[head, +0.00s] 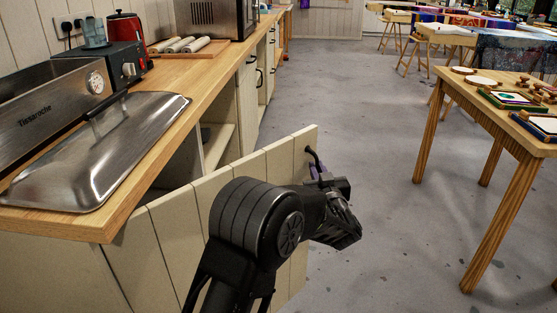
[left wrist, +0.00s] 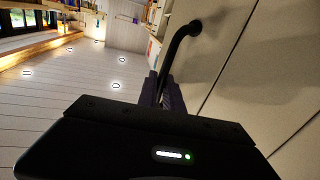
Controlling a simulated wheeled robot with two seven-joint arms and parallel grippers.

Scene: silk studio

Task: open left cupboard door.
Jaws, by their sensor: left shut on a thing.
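The left cupboard door (head: 275,160) is cream, with vertical planks, and stands swung out from under the wooden counter into the aisle. Part of the open cupboard interior shows behind it. Its black bar handle (head: 314,158) is near the door's free edge. My left gripper (head: 318,172) is shut on the handle, with my black arm in front of the door hiding part of it. In the left wrist view the handle (left wrist: 180,48) runs down between my gripper's fingers (left wrist: 163,92), beside the door's face (left wrist: 225,60). My right gripper is not in view.
The wooden counter (head: 215,62) holds a steel appliance with a lid (head: 100,150), a red kettle (head: 125,30) and a microwave (head: 215,15). A wooden table (head: 480,105) stands at the right. Grey floor (head: 350,100) between them is clear.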

